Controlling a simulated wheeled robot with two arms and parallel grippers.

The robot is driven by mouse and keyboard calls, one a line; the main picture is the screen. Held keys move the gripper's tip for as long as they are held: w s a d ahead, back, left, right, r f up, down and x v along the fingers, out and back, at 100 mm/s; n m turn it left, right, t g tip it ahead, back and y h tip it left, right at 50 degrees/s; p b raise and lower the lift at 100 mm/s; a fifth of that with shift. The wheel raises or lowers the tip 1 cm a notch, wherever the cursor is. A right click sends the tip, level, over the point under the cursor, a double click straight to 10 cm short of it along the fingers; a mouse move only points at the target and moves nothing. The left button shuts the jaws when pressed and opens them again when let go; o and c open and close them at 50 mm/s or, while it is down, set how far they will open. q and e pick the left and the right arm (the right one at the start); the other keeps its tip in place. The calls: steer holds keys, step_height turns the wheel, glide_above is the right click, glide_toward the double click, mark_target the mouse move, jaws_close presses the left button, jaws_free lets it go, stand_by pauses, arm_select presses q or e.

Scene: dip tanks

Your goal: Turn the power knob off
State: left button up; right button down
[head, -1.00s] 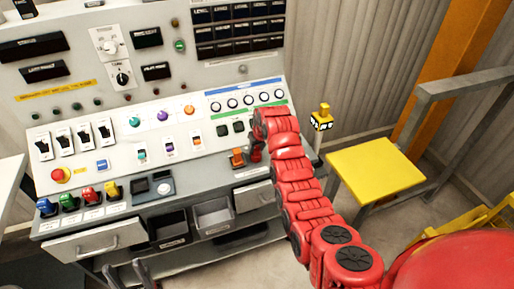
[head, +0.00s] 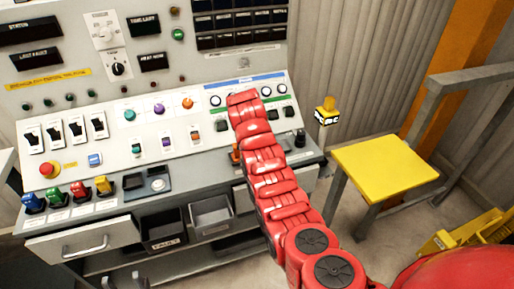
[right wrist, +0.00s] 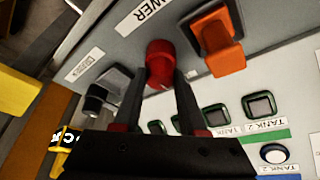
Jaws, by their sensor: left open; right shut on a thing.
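The power knob (right wrist: 158,60) is a red knob on the light panel in the right wrist view, close to a label whose visible letters read "WER". My right gripper (right wrist: 161,82) is shut on it, one dark finger on each side. In the head view my red right arm covers the knob and the right gripper. My left gripper (head: 122,281) shows only as dark fingertips at the bottom left edge, open, empty and away from the panel.
An orange switch (right wrist: 222,45) sits close beside the knob; a black knob (right wrist: 97,97) lies on its other side. Square buttons (right wrist: 258,106) are near the fingers. A yellow-topped stand (head: 383,168) is right of the console, with grey floor around it.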

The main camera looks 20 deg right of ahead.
steer(key=shift+m, duration=0.4)
steer(key=shift+c, duration=2.3)
jaws_free()
steer(key=p+v, duration=0.2)
steer(key=v, duration=1.5)
steer(key=shift+w+r, duration=0.2)
